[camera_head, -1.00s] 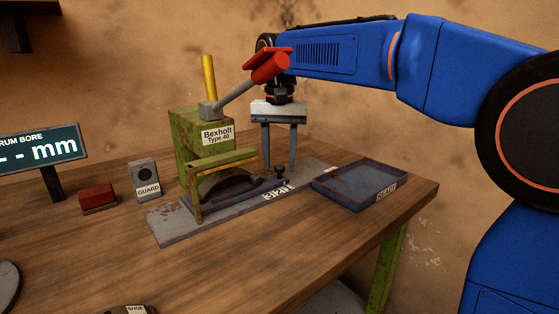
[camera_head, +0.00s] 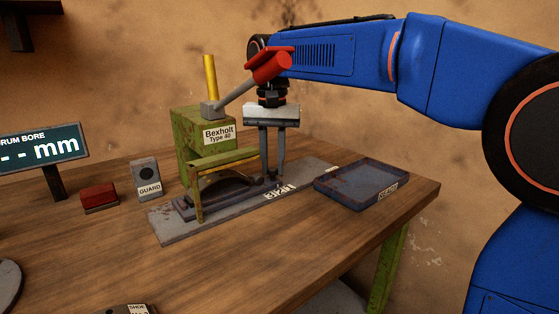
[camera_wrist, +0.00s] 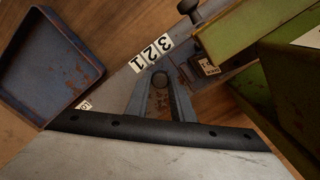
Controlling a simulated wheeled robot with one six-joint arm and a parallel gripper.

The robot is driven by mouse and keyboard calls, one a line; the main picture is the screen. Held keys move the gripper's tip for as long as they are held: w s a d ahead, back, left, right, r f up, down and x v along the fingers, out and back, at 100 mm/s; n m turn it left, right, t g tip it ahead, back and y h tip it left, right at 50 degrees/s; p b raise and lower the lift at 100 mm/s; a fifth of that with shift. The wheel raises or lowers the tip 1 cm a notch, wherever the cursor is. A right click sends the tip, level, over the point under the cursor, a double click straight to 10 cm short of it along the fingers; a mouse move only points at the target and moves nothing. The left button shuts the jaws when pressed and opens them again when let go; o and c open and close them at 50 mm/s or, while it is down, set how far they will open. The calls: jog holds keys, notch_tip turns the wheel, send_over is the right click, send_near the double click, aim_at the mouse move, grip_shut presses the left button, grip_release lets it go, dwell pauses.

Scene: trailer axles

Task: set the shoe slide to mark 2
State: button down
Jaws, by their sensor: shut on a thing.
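My gripper (camera_head: 272,181) points down at the right end of the shoe slide (camera_head: 190,211) on the green Bexholt machine (camera_head: 190,145). Its fingers are shut on the slide's knob, which the head view mostly hides. In the wrist view the round knob (camera_wrist: 160,80) shows between the fingers. White mark plates 3, 2 and 1 (camera_wrist: 150,55) lie beside the knob there; they also show in front of the fingers in the head view (camera_head: 278,193). A dark curved shoe (camera_head: 232,187) lies on the slide. I cannot tell which mark the slide stands at.
A yellow-green guard frame (camera_head: 228,160) stands over the shoe. A grey lever with a red handle (camera_head: 270,67) slants close beside my wrist. A blue tray (camera_head: 360,181) stands right of the base plate. A grey guard box (camera_head: 148,178) and red block (camera_head: 99,197) stand left.

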jog(key=shift+s+a, duration=0.15)
jog(key=shift+a, duration=0.05)
jog(key=c, duration=1.5)
grip_release()
jog(key=shift+c, duration=0.2)
notch_tip(320, 180, up, 18)
jog(key=shift+f, duration=0.25)
